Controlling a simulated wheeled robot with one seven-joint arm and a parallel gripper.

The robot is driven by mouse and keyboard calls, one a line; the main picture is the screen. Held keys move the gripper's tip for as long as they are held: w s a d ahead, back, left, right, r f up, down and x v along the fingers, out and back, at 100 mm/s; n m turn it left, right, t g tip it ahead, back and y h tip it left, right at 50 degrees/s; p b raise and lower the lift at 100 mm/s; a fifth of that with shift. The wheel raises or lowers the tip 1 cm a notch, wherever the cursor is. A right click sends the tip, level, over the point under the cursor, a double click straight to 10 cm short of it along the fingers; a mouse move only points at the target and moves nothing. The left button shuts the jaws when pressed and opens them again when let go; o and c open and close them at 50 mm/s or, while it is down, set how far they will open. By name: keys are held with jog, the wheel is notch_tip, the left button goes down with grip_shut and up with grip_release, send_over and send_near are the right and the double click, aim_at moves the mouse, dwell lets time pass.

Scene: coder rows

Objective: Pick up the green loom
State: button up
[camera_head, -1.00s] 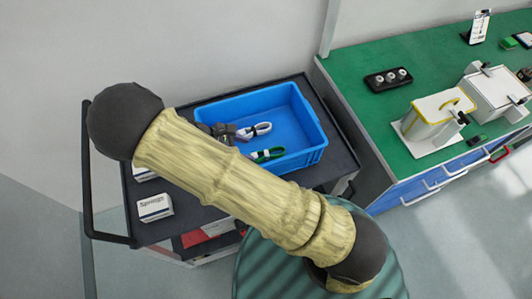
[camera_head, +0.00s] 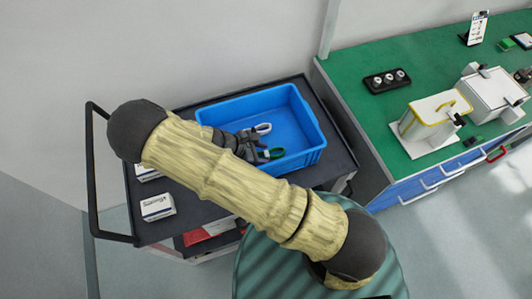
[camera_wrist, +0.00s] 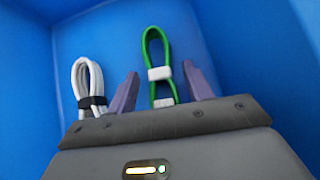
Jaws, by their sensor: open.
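The green loom (camera_wrist: 154,45) is a looped green cable with white bands. In the wrist view it lies in the blue bin between the two fingers of my open gripper (camera_wrist: 160,88), and its lower end is hidden behind the gripper body. It also shows in the head view (camera_head: 274,152), at the tip of my gripper (camera_head: 262,148). A white loom (camera_wrist: 88,80) with a black band lies to its left, outside the left finger. It shows in the head view (camera_head: 263,128) just behind the gripper. I cannot tell whether the fingers touch the green loom.
The blue bin (camera_head: 316,145) stands on a dark cart (camera_head: 338,150), and its walls surround the gripper. White boxes (camera_head: 157,207) sit at the cart's left. A green-topped bench (camera_head: 365,120) with several devices stands at right. The bin's right part is clear.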

aim_at(265, 154)
jog(key=shift+d+f, duration=0.35)
jog(key=shift+f, duration=0.05)
jog(key=shift+c, duration=0.4)
jog(key=c, duration=0.5)
jog(key=shift+c, duration=0.2)
jog(key=shift+r, duration=0.1)
notch_tip(265, 154, up, 10)
jog(key=shift+f+b, duration=0.1)
jog(key=shift+b, duration=0.55)
